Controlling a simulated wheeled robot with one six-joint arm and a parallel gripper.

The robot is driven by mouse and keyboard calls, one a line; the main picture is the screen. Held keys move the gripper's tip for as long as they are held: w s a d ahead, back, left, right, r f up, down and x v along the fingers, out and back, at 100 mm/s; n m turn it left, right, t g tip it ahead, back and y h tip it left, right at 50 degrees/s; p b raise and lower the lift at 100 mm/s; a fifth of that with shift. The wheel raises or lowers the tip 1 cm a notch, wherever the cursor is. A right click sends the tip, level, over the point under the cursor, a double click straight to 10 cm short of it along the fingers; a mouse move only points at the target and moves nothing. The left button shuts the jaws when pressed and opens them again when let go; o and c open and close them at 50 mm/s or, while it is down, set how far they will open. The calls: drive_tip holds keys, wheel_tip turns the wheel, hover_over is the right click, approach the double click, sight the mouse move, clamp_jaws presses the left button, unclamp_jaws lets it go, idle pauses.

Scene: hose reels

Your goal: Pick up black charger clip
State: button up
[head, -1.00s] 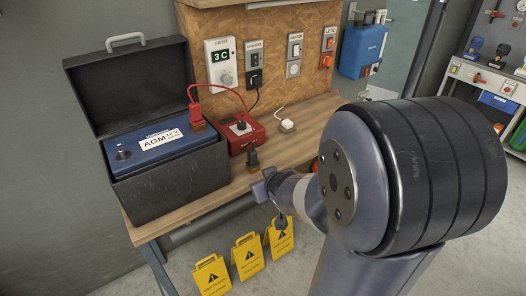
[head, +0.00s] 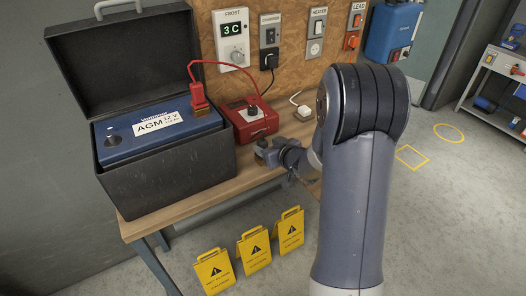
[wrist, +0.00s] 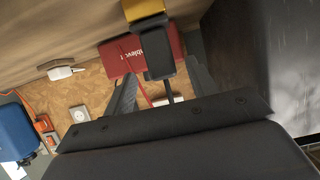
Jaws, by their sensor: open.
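The black charger clip (wrist: 158,52) shows in the wrist view as a black block with a yellowish end, in front of the red charger (wrist: 120,57). My gripper (wrist: 160,68) is open, with one finger on each side of the clip's black part; I cannot tell whether either touches it. In the head view my gripper (head: 270,152) is at the front edge of the bench, just before the charger (head: 250,120), and mostly hides the clip. A red clip (head: 198,97) sits on the blue battery (head: 157,134) at the left.
The open black battery box (head: 170,178) stands left of my gripper. A white plug (head: 304,112) lies on the bench (head: 200,196) to the right. Wall switches and sockets are behind. Yellow warning signs (head: 255,250) stand on the floor below.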

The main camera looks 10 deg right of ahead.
sight(260, 142)
drive_tip(key=shift+p+x, duration=0.45)
drive_tip(key=shift+x, duration=2.15)
drive_tip(key=shift+a+r, duration=0.15)
drive_tip(key=shift+c, duration=0.4)
drive_tip(key=c, duration=1)
